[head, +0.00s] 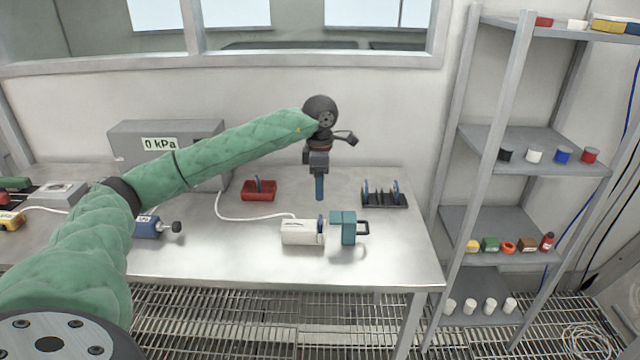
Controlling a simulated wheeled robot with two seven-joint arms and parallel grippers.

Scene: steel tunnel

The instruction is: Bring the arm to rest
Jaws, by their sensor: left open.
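My left arm, in a green quilted sleeve, reaches in from the lower left across the steel table (240,235). Its left gripper (319,190) hangs downward above the table, with its blue fingers seen nearly edge-on. The gripper is open and nothing shows between the fingers. It is behind and above a white box (297,232) and a teal block with a dark handle (343,228); it looks apart from both. My right gripper is not in view.
A red tray (258,191) and a black rack (384,196) stand to either side of the gripper. A grey box labelled 0 kPa (165,143) is behind my arm. A blue device (147,227) lies at left. Metal shelves (520,150) stand at right.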

